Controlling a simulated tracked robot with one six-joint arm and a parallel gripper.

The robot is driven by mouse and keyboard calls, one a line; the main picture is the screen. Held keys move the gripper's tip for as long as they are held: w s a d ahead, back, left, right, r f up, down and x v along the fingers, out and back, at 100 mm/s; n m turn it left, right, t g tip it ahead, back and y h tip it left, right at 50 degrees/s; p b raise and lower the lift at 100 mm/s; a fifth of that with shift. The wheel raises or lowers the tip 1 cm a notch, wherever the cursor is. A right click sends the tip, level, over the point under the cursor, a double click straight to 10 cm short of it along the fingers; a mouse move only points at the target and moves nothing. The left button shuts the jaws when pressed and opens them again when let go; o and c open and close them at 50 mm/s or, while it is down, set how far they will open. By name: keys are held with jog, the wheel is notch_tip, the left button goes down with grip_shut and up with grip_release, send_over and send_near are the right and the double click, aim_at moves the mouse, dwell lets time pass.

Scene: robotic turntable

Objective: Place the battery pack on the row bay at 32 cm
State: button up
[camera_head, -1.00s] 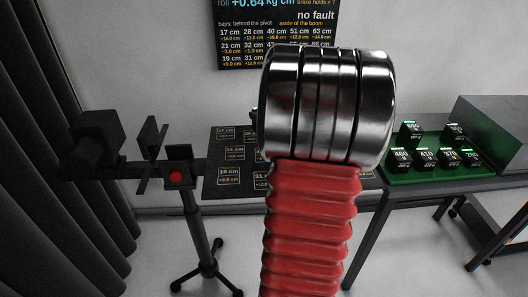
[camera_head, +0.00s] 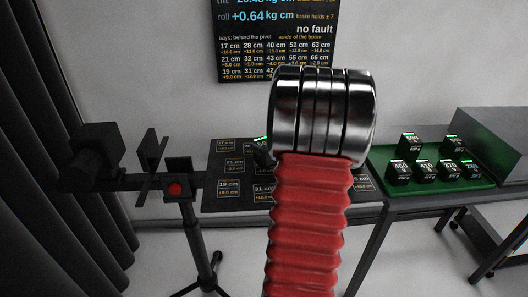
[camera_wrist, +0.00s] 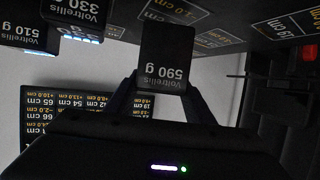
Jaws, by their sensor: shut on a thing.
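My gripper (camera_wrist: 160,92) is shut on a dark battery pack marked Voltrellis 590 g (camera_wrist: 165,58), which shows between its two fingers in the wrist view. That view is upside down. In the head view my red and chrome arm hides most of the gripper and pack; a dark shape with a green glint shows just left of the arm, over the bay board. The black bay board (camera_head: 222,196) carries printed bays such as 21 cm and 19 cm. The 32 cm bay is hidden or unreadable there. I cannot tell whether the pack touches the board.
In the wrist view, packs marked 330 g (camera_wrist: 75,12) and 510 g (camera_wrist: 25,35) are at upper left. A green tray (camera_head: 440,181) with several packs stands right of the board. A black stand with a red button (camera_head: 175,189) is at left. A wall display (camera_head: 277,40) reads no fault.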

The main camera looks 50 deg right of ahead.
jog(key=shift+f, duration=1.05)
jog(key=shift+f, duration=0.1)
jog(key=o, duration=1.6)
jog(key=shift+c, duration=0.2)
jog(key=shift+s, duration=0.1)
jog(key=v, duration=1.2)
